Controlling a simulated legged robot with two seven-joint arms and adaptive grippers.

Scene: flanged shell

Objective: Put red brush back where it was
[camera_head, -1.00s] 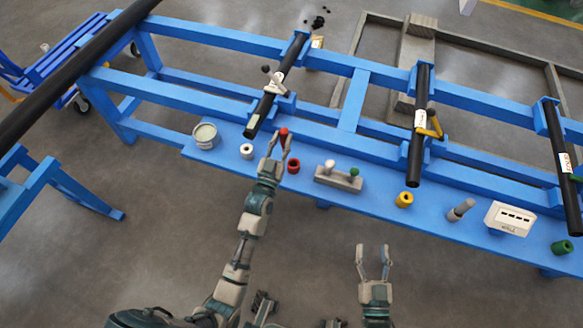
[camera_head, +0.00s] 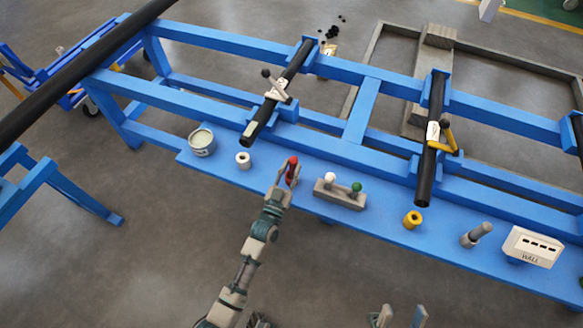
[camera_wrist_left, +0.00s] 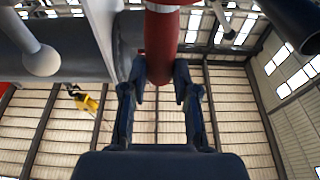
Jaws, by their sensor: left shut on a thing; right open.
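The red brush (camera_head: 292,162) is upright between the fingers of my left gripper (camera_head: 287,174), over the blue bench shelf. In the left wrist view its red handle (camera_wrist_left: 163,50) passes between the two fingertips (camera_wrist_left: 162,85). The grey holder block (camera_head: 338,199) is just right of this gripper. A white-topped brush (camera_head: 330,178) and a green-topped brush (camera_head: 356,187) stand in it. Its left end is close to the gripper; I cannot tell if they touch. My right gripper (camera_head: 398,318) is open and empty at the bottom edge, partly cut off.
A tin (camera_head: 202,142) and a white ring (camera_head: 243,160) stand left on the shelf. A yellow ring (camera_head: 412,219), a grey cylinder (camera_head: 476,235) and a white box (camera_head: 531,246) stand right. A black pipe (camera_head: 277,94) hangs over the shelf behind the brush.

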